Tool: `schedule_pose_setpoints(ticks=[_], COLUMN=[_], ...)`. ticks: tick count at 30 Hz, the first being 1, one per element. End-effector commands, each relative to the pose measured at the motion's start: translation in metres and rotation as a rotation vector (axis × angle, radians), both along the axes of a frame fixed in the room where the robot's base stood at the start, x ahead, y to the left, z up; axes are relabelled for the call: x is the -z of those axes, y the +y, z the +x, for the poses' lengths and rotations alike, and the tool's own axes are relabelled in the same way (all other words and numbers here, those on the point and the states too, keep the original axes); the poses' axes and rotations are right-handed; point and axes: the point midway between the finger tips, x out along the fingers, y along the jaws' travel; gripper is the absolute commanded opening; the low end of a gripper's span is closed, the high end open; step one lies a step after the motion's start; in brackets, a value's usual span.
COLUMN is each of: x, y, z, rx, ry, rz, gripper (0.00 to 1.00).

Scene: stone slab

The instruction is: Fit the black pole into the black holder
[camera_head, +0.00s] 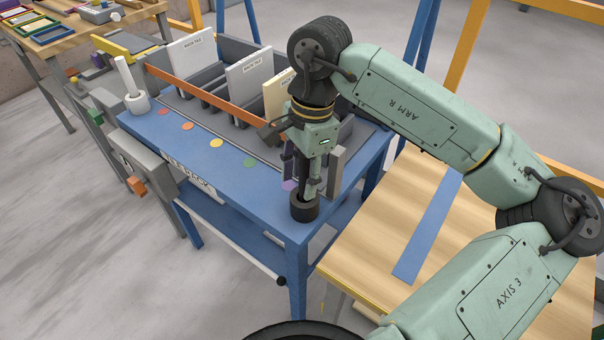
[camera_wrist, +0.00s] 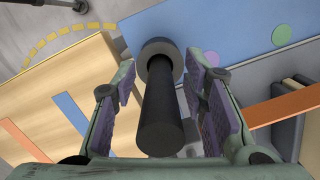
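The black pole (camera_wrist: 163,120) stands between my fingers in the wrist view, its near end toward the camera. Its far end meets the ring of the black holder (camera_wrist: 153,46) and appears to be inside it; the depth is hidden. The holder (camera_head: 304,211) stands on the near right corner of the blue table in the head view, where my fingers mostly hide the pole. My gripper (camera_head: 314,180) points down just above the holder. In the wrist view, the gripper (camera_wrist: 160,82) is open, with purple pads on both sides and gaps to the pole.
A white pole in a white holder (camera_head: 137,100) stands at the table's far left. A grey rack with an orange bar (camera_head: 207,92) and upright panels lies behind my gripper. Coloured dots mark the blue table (camera_head: 235,177). A wooden table (camera_head: 375,250) is close on the right.

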Motion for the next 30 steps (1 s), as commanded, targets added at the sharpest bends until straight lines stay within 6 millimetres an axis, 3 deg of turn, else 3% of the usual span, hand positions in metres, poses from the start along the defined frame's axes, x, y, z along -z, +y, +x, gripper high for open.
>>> schedule_pose_setpoints(ticks=[7,21,30], x=[-0.016,-0.108,-0.123], y=[-0.002,-0.011,-0.012], z=[0.002,0.008,0.008], rx=[0.001,0.002,0.000], ry=[-0.002,-0.002,0.000], rz=[-0.002,-0.001,0.000], gripper=[0.40,0.40,0.40])
